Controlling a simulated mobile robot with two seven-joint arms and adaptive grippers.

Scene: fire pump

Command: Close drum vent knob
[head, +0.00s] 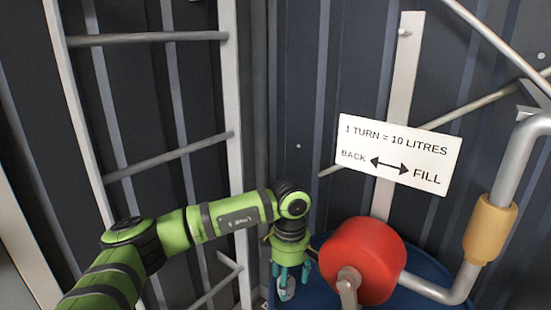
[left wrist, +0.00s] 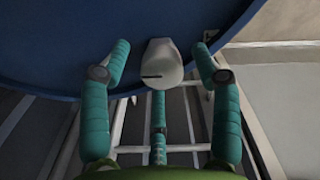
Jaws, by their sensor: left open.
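The drum vent knob (left wrist: 162,64) is a small light grey, rounded knob with a dark slot, at the rim of the blue drum (left wrist: 60,45). In the head view, the knob (head: 287,290) shows low in the picture, partly covered by my fingers. My left gripper (head: 290,270) points down at the drum's left edge. In the left wrist view my left gripper (left wrist: 161,47) is open, with teal fingers on either side of the knob and a third finger below it. Gaps show between the side fingers and the knob. My right gripper is out of view.
A red pump body (head: 362,260) with a crank stands just right of my left gripper. A grey pipe with a tan handle (head: 490,228) is farther right. A metal ladder (head: 232,95) stands behind my arm. A white sign (head: 397,153) hangs above the pump.

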